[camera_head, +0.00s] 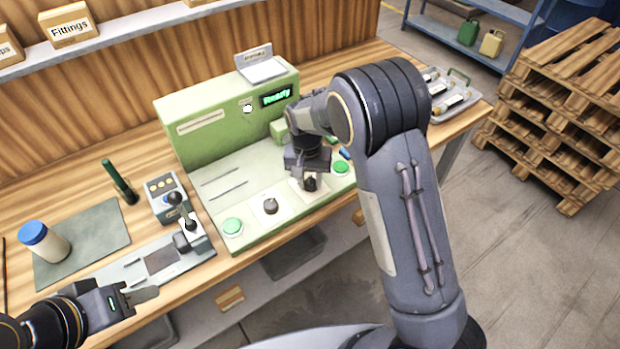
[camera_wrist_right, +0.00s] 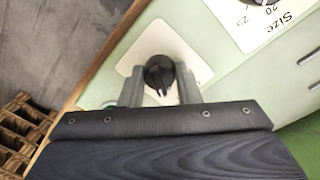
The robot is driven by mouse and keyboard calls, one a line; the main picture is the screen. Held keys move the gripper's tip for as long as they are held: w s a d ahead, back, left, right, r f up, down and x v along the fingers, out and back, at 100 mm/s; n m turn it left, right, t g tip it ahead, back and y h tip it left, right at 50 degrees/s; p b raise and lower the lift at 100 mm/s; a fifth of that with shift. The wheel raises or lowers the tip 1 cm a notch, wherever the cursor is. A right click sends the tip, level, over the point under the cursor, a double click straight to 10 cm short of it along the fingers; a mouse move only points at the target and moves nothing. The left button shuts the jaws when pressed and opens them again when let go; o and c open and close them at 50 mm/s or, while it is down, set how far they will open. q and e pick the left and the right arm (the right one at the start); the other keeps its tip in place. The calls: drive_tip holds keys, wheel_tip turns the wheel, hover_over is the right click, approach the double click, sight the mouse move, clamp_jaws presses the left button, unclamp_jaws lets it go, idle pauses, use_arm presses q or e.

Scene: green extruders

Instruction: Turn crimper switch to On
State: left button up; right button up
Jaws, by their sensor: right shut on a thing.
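The green crimper machine (camera_head: 228,124) stands on the wooden bench with a lit display reading "Ready" (camera_head: 277,97). A black rotary knob on a white plate (camera_wrist_right: 158,72) is between the fingers of my right gripper (camera_wrist_right: 160,88), which is shut on it. In the head view my right gripper (camera_head: 309,182) is over the right-hand knob and partly hides it; its label cannot be read. A second black knob (camera_head: 270,205), beside the "Size" marking in the wrist view (camera_wrist_right: 262,3), is apart to the left. My left gripper (camera_head: 141,297) appears open and empty at the lower left.
A tray (camera_head: 458,102) lies at right.

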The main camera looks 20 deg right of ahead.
sight(309, 179)
drive_tip(key=o, duration=1)
drive_tip(key=r, duration=0.4)
drive_tip(key=r+b, duration=0.1)
drive_tip(key=r, duration=0.2)
drive_tip(key=shift+w+a+r, duration=0.1)
drive_tip(key=shift+a+r, duration=0.1)
drive_tip(key=shift+r, duration=0.2)
